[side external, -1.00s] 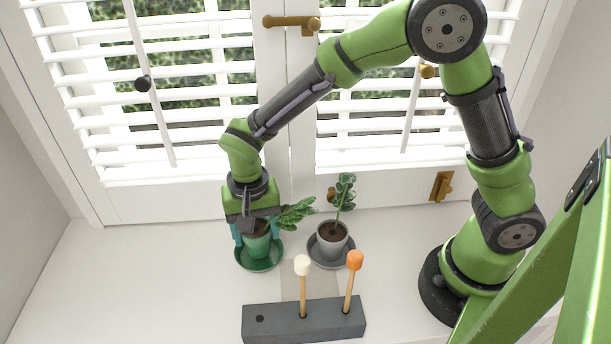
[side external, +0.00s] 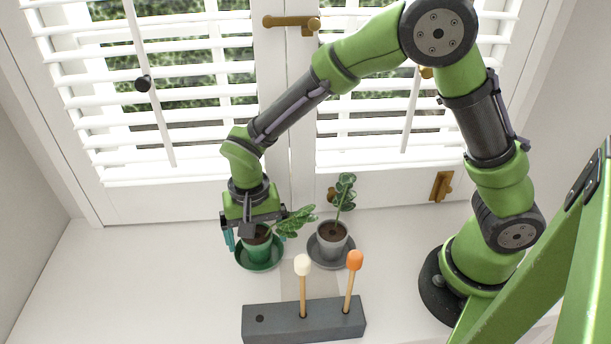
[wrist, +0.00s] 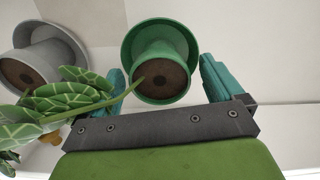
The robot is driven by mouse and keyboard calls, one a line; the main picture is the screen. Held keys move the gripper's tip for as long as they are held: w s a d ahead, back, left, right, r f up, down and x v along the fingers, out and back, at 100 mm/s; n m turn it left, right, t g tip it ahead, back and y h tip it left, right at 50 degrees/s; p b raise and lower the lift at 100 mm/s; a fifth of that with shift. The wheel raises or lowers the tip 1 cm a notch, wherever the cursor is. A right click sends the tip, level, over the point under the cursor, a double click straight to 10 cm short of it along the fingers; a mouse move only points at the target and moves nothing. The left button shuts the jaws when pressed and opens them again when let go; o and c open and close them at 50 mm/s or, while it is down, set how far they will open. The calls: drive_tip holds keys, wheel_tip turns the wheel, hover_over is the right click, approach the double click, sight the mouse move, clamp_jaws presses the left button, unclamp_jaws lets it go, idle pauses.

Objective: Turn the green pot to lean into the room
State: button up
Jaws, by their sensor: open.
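The green pot (side external: 257,250) stands upright in its green saucer (side external: 262,269) on the white sill. Its leafy plant (side external: 296,221) leans right, toward the grey pot. My gripper (side external: 250,232) is open just above and behind the green pot, its left teal finger showing left of the rim; the right finger is hard to make out there. In the wrist view the green pot (wrist: 160,50) lies ahead between the two spread fingers, with gaps on both sides. The plant's stem and leaves (wrist: 72,92) pass across the left finger in that view.
A grey pot (side external: 332,234) with an upright plant stands close on the right, in a grey saucer. In front is a dark grey block (side external: 304,320) with two upright sticks, white-tipped and orange-tipped. Shuttered windows stand behind. The sill left of the green pot is clear.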

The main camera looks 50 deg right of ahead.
sight(261, 237)
wheel_tip(261, 237, up, 17)
drive_tip(key=s+d+r+n+t+y, duration=0.2)
drive_tip(key=s+d+t, duration=0.4)
drive_tip(key=s+d, duration=0.6)
drive_tip(key=shift+s+d+r+n+t, duration=0.35)
drive_tip(key=shift+d+n, duration=0.35)
drive_tip(key=shift+d, duration=0.4)
drive_tip(key=shift+d+r+t, duration=0.35)
drive_tip(key=shift+d, duration=0.05)
drive_tip(key=shift+c, duration=0.2)
